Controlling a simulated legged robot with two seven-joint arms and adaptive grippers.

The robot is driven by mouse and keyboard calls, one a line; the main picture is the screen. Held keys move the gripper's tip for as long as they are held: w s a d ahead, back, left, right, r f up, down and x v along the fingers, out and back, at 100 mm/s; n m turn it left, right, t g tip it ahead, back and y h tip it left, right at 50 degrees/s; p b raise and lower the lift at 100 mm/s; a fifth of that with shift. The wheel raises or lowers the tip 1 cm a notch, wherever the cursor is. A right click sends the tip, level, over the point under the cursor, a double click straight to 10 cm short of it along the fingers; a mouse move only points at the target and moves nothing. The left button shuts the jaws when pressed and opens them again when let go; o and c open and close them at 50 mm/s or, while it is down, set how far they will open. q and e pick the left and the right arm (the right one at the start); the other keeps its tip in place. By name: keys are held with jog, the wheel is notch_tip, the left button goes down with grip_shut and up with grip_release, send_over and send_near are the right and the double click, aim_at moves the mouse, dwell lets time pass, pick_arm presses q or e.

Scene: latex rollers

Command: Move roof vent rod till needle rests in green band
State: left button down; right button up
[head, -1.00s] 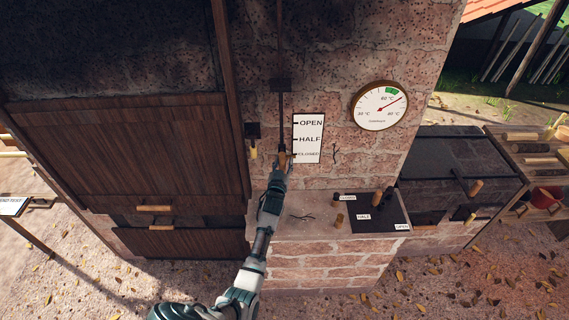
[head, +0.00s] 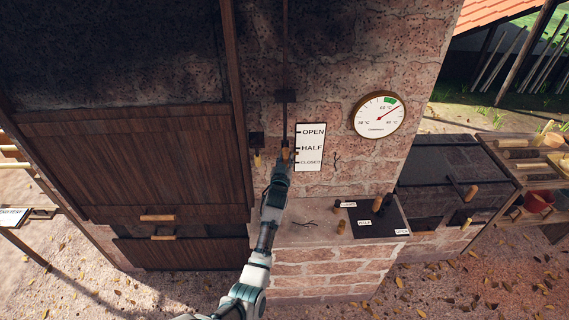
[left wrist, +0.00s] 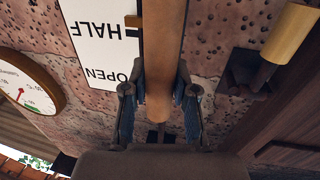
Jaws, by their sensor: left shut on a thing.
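The roof vent rod (head: 285,122) hangs upright on the brick chimney wall and ends in a wooden handle. My left gripper (head: 283,162) is shut on this handle; the left wrist view shows the handle (left wrist: 160,60) between the two fingers. The handle's visible top is beside the sign (head: 310,147), between its HALF and CLOSED marks. The round gauge (head: 378,124) is right of the sign. Its red needle (head: 390,111) points to the upper right, just clockwise of the green band (head: 390,100). The gauge also shows at the left wrist view's edge (left wrist: 42,72).
A ledge below carries a dark slide plate (head: 375,222) with labels and wooden knobs. Wooden doors (head: 150,165) fill the left. The wall between sign and gauge is clear.

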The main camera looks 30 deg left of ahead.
pick_arm(q)
jog(key=shift+d, duration=0.1)
jog(key=c, duration=1.2)
grip_release()
jog(key=shift+f, duration=0.1)
jog(key=shift+c, duration=0.2)
jog(key=o, duration=0.4)
jog(key=shift+c, duration=0.2)
jog(key=shift+a+f, duration=0.1)
jog(key=shift+a, duration=0.15)
jog(key=v, duration=1.2)
pick_arm(e)
jog(key=shift+w, duration=0.55)
pick_arm(q)
jog(key=shift+w, duration=0.1)
